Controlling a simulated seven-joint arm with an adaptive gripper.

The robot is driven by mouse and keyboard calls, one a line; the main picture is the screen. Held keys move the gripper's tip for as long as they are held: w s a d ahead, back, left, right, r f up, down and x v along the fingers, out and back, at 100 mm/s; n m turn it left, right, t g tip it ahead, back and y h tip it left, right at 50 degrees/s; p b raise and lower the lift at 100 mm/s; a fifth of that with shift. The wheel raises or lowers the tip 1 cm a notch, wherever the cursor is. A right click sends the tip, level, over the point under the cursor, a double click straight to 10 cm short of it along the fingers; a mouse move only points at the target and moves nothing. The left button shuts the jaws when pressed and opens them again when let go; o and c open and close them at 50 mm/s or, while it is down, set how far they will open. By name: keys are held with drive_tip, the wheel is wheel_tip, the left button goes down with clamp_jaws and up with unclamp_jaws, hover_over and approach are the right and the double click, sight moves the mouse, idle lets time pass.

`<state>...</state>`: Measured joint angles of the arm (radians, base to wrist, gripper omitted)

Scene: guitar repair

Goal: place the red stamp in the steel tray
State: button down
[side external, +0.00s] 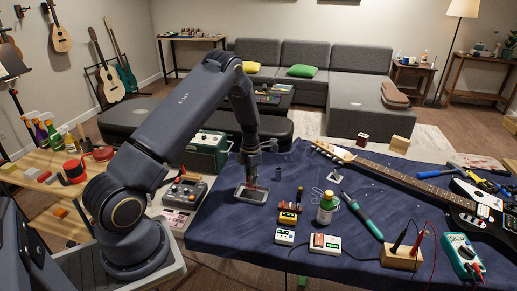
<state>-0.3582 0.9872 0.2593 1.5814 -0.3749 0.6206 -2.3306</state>
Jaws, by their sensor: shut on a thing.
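The steel tray (240,197) is a small, shallow grey rectangle near the left edge of the dark blue cloth. My gripper (250,180) points down over the tray, its fingertips low and close to the tray floor. It is shut on a small reddish thing, the red stamp (250,187), which shows only as a small patch under the fingers. The fingers hide most of it. I cannot tell whether the stamp touches the tray floor.
The cloth in front of the tray is clear.

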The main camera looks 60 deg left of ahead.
drive_tip(key=shift+w+a+f, duration=0.1)
drive_tip(key=shift+w+f, duration=0.05)
drive_tip(key=shift+f, duration=1.6)
drive_tip(key=shift+f, duration=0.1)
drive_tip(key=c, duration=1)
unclamp_jaws()
